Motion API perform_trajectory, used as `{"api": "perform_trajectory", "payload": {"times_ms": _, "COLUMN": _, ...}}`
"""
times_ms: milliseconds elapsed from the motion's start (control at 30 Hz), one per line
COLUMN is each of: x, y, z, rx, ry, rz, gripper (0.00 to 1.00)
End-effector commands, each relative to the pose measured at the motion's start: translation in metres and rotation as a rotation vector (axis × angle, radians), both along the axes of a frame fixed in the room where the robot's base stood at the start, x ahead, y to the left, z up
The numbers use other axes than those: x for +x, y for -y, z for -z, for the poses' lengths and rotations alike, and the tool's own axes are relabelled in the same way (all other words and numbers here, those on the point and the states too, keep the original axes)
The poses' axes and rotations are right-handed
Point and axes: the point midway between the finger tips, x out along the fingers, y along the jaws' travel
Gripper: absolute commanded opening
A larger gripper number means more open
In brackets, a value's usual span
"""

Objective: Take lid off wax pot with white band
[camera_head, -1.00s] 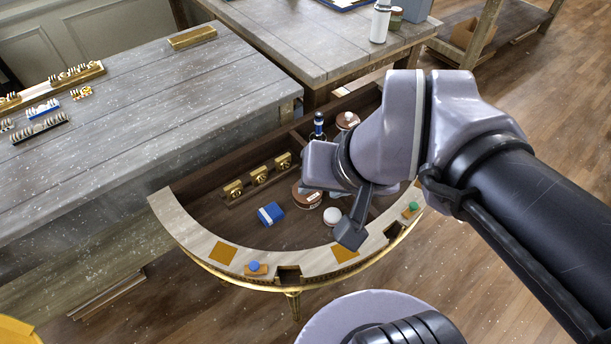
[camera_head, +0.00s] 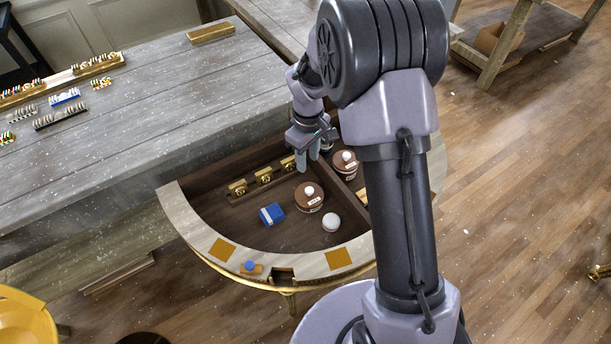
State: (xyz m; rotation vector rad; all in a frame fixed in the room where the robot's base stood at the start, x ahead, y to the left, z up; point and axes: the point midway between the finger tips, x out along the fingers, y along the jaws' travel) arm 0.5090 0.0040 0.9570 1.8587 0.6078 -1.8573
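A brown round pot (camera_head: 309,202) with a pale knob on its lid and a white label mark on its side stands in the curved console. A second, similar brown pot (camera_head: 345,168) with a pale knob and white mark stands behind it to the right. Which one bears the white band I cannot tell at this size. Both lids appear to be on. My gripper (camera_head: 307,165) hangs fingers-down over the back of the console, behind the nearer pot and left of the farther one. It touches neither pot visibly; its finger gap is too small to judge.
A blue box (camera_head: 271,214) and a small white round item (camera_head: 331,222) stand near the nearer pot. Several gold blocks (camera_head: 264,175) line the console's back. A blue knob (camera_head: 249,266) sits on the front rim. My arm hides the console's right side.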

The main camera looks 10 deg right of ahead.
Motion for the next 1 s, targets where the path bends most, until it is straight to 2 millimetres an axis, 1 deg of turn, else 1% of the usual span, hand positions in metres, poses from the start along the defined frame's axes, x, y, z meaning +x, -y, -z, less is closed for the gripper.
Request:
{"api": "perform_trajectory", "payload": {"times_ms": 33, "x": -0.001, "y": 0.0, "z": 0.021, "rx": 0.0, "ry": -0.004, "rz": 0.0, "gripper": 0.37}}
{"api": "perform_trajectory", "payload": {"times_ms": 100, "x": -0.002, "y": 0.0, "z": 0.045, "rx": 0.001, "ry": -0.004, "rz": 0.001, "gripper": 0.37}}
{"api": "perform_trajectory", "payload": {"times_ms": 200, "x": -0.002, "y": 0.001, "z": 0.074, "rx": 0.0, "ry": -0.003, "rz": 0.003, "gripper": 0.37}}
{"api": "perform_trajectory", "payload": {"times_ms": 300, "x": -0.001, "y": 0.001, "z": 0.094, "rx": 0.0, "ry": -0.001, "rz": 0.003, "gripper": 0.37}}
{"api": "perform_trajectory", "payload": {"times_ms": 533, "x": -0.001, "y": 0.003, "z": 0.116, "rx": 0.001, "ry": -0.001, "rz": 0.005, "gripper": 0.37}}
{"api": "perform_trajectory", "payload": {"times_ms": 667, "x": -0.002, "y": 0.009, "z": 0.143, "rx": 0.001, "ry": -0.002, "rz": 0.007, "gripper": 0.37}}
{"api": "perform_trajectory", "payload": {"times_ms": 733, "x": -0.002, "y": 0.009, "z": 0.155, "rx": 0.0, "ry": -0.003, "rz": 0.005, "gripper": 0.37}}
{"api": "perform_trajectory", "payload": {"times_ms": 800, "x": -0.001, "y": 0.009, "z": 0.159, "rx": 0.001, "ry": -0.001, "rz": 0.005, "gripper": 0.37}}
{"api": "perform_trajectory", "payload": {"times_ms": 933, "x": -0.001, "y": 0.008, "z": 0.156, "rx": 0.001, "ry": -0.001, "rz": 0.005, "gripper": 0.37}}
{"api": "perform_trajectory", "payload": {"times_ms": 967, "x": -0.001, "y": 0.008, "z": 0.156, "rx": 0.001, "ry": -0.001, "rz": 0.005, "gripper": 0.35}}
{"api": "perform_trajectory", "payload": {"times_ms": 1000, "x": -0.001, "y": 0.008, "z": 0.156, "rx": 0.001, "ry": -0.001, "rz": 0.005, "gripper": 0.27}}
